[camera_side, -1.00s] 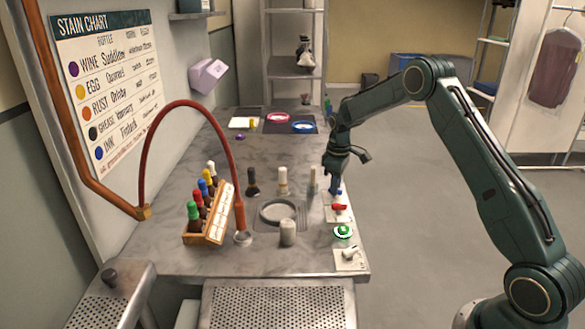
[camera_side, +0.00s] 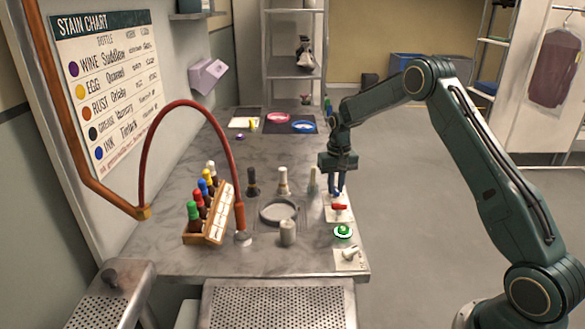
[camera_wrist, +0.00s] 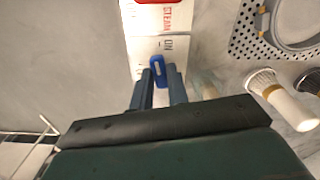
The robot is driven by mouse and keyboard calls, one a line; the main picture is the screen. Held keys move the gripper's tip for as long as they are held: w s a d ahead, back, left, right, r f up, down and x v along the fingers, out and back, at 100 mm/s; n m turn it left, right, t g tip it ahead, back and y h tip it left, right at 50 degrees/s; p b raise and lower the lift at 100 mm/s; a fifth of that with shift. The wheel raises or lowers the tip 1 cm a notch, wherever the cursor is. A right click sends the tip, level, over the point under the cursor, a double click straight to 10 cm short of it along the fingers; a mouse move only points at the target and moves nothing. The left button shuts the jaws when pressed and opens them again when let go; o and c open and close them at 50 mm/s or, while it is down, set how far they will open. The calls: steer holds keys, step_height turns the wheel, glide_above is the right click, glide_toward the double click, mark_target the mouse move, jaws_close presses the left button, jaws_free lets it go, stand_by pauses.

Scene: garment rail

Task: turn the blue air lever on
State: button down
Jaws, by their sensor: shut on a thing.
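The blue air lever (camera_wrist: 156,68) shows in the wrist view between the tips of my gripper (camera_wrist: 160,80), on a white plate (camera_wrist: 143,50) with red and dark lettering. My gripper (camera_side: 337,188) is shut on the lever. In the side view the lever is mostly hidden by my gripper, at the right edge of the worktop. A red lever (camera_side: 339,207) sits just in front of it on the neighbouring white plate, marked STEAM in the wrist view.
A green button (camera_side: 343,231) and a white knob (camera_side: 350,252) stand nearer the front. Brushes (camera_side: 283,180) and a ring (camera_side: 279,211) are to the left. A rack of bottles (camera_side: 207,225) and a red hose (camera_side: 190,104) stand farther left.

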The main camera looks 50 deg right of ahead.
mark_target(336, 188)
steer(key=shift+r+m, duration=0.1)
steer(key=shift+m, duration=1.1)
steer(key=c, duration=1.4)
jaws_free()
steer(key=shift+o, duration=0.2)
step_height(336, 188, up, 14)
steer(key=shift+a, duration=0.1)
